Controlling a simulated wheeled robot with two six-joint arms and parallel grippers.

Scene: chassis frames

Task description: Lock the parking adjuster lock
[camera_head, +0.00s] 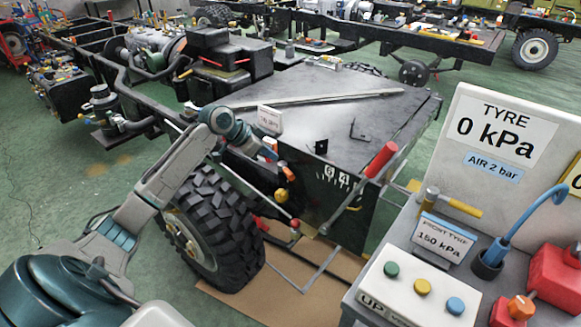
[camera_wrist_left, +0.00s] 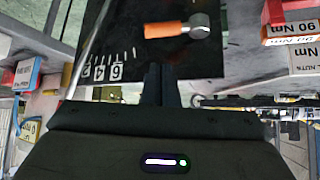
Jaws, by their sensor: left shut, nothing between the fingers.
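My left arm reaches in from the left of the head view, over the big tyre (camera_head: 215,225). Its gripper (camera_head: 262,158) is beside the dark panel at the chassis, small and partly hidden there. In the left wrist view my left gripper's dark fingers (camera_wrist_left: 161,85) are together and empty. Just past them, on a black panel, is an orange handle with a round grey head (camera_wrist_left: 178,28), apart from the fingertips; I cannot tell whether it is the parking adjuster lock. White scale numbers (camera_wrist_left: 103,72) are beside it on the panel. My right gripper is not in view.
A red-gripped lever (camera_head: 381,160) rises right of the numbered panel (camera_head: 336,178). A grey console (camera_head: 420,290) with buttons and a tyre pressure board (camera_head: 500,135) stands at the right. In the wrist view, a red bin with a torque label (camera_wrist_left: 287,20) is at upper right.

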